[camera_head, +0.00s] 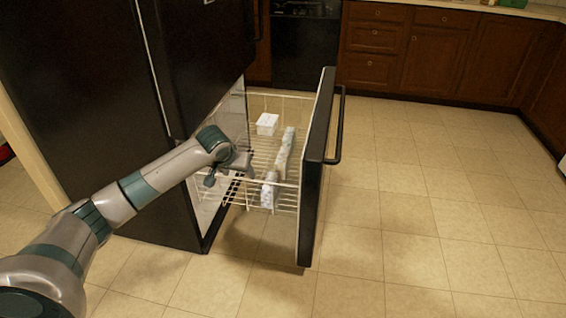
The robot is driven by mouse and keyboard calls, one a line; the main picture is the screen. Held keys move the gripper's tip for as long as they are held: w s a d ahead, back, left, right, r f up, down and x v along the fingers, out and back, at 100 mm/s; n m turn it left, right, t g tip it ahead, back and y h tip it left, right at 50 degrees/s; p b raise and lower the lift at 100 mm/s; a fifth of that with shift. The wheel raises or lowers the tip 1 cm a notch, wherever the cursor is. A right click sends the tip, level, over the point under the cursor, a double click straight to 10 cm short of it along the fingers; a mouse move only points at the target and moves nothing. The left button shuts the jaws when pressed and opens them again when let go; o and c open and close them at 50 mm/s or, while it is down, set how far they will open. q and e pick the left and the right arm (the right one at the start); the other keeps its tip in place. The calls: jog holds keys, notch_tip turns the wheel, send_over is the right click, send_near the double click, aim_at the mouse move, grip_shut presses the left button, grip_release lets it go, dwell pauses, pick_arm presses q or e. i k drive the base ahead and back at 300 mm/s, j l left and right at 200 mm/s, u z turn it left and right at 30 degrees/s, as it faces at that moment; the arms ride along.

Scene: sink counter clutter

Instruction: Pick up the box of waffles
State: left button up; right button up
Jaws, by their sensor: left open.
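A wire basket drawer (284,97) is pulled out from the bottom of a black refrigerator. A small white box (267,123) sits near the back of the basket. A long pale package (284,152) lies along its right side, and another pale, patterned package (269,189) is at the near end. No label is readable, so I cannot tell which one is the waffles. My left gripper (230,178) is open and empty, over the near left part of the basket, left of the pale packages and nearer than the white box. My right gripper is out of view.
The black drawer front (317,165) with its handle (339,125) stands upright right of the basket. The refrigerator (85,110) rises close on the left. The tiled floor (430,200) to the right is clear up to the brown cabinets (435,55).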

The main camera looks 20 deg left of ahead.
aim_at(283, 160)
jog(key=i, duration=1)
